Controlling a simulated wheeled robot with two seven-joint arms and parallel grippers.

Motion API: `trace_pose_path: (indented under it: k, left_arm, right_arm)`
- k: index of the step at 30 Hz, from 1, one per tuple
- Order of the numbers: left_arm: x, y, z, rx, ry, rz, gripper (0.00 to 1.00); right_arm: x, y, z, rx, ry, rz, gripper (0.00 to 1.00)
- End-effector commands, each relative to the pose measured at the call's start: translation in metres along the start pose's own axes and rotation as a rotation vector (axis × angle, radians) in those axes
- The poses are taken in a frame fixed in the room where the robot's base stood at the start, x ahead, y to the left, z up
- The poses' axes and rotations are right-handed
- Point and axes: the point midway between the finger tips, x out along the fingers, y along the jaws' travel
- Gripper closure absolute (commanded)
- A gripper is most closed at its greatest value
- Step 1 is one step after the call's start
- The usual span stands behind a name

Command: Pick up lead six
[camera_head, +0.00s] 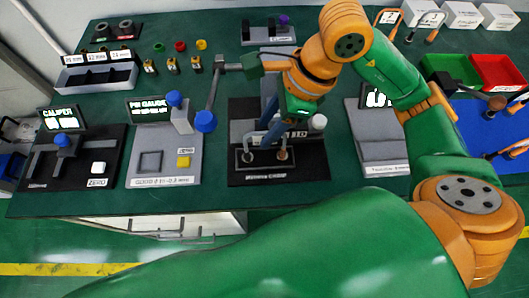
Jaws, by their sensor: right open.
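My right gripper (299,112) is over the back of the dark fixture (318,172) in the middle of the table. It is open, its fingers small and partly hidden by my wrist. No label that reads as lead six is legible, so I cannot tell which piece it is. Three small brass-coloured pieces with labels stand in a row behind the centre left: left piece (149,67), middle piece (172,65), right piece (196,64). They stand apart from my gripper. My left gripper is out of view.
A grey slotted tray (97,79) is at the back left. The caliper station (100,150) and pin gauge station (150,142) stand front left. Green (440,66) and red (506,66) bins are at the right.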

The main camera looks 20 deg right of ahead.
Motion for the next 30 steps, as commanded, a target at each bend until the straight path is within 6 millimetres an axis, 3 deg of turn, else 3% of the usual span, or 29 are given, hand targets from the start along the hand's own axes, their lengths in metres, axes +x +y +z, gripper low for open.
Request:
trace_pose_path:
  k: [4, 7, 14, 15, 20, 30]
  left_arm:
    - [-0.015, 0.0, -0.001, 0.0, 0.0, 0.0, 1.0]
    - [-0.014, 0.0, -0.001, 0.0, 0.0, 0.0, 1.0]
    - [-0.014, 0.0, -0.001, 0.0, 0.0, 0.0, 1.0]
    - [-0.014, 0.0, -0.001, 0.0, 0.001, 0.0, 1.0]
    - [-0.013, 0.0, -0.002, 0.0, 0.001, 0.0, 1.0]
    - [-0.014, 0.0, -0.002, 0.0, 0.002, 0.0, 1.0]
  right_arm:
    - [0.025, 0.003, 0.001, 0.003, 0.002, 0.009, 0.53]
    - [0.043, 0.001, 0.0, 0.002, 0.001, 0.004, 0.53]
    - [0.049, 0.001, -0.001, 0.0, 0.0, -0.001, 0.53]
    - [0.049, 0.001, -0.001, 0.0, 0.0, -0.001, 0.55]
    - [0.049, 0.001, -0.001, 0.0, 0.0, -0.001, 0.98]
    - [0.049, 0.0, 0.0, 0.001, 0.0, -0.001, 1.0]
